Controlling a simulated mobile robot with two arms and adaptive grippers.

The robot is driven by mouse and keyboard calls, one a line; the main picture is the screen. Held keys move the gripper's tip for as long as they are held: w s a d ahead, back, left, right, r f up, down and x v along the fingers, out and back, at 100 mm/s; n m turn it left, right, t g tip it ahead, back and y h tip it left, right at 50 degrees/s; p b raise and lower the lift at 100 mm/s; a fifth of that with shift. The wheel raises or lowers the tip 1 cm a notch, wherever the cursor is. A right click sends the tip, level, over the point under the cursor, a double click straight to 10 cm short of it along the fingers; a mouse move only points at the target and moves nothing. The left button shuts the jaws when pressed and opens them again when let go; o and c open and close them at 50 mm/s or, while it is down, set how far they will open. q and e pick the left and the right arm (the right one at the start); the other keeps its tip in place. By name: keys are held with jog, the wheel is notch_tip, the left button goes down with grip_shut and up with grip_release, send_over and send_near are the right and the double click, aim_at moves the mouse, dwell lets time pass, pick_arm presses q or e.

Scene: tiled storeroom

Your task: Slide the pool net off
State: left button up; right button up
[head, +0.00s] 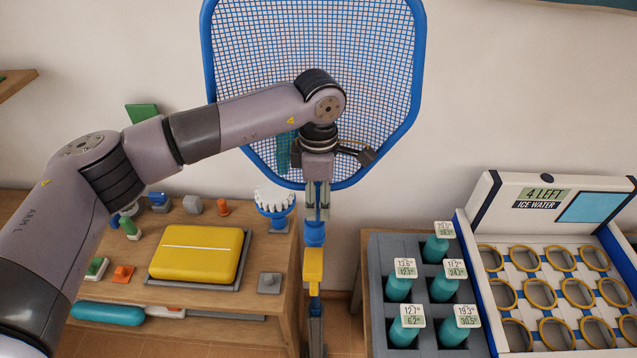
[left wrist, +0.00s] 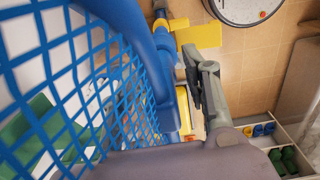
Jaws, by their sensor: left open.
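The pool net (head: 412,95) hangs upright in front of the back wall, with a blue rim and blue mesh. Its handle (head: 314,236) runs down below the net, blue and then yellow. My left gripper (head: 317,216) is open and points down at the top of the handle, in front of the lower net. The fingers are close to the handle; I cannot tell whether they touch it. In the left wrist view the net mesh (left wrist: 70,85) fills the left side, and a finger (left wrist: 208,95) is beside the handle. The net's mount is hidden behind my arm.
On the right stand a grey crate (head: 378,270) of teal bottles and a white ice-water rack (head: 477,235). A narrow gap separates the shelf and crate.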

pick_arm(q)
jog(key=shift+c, duration=0.3)
grip_shut()
dwell(0.3)
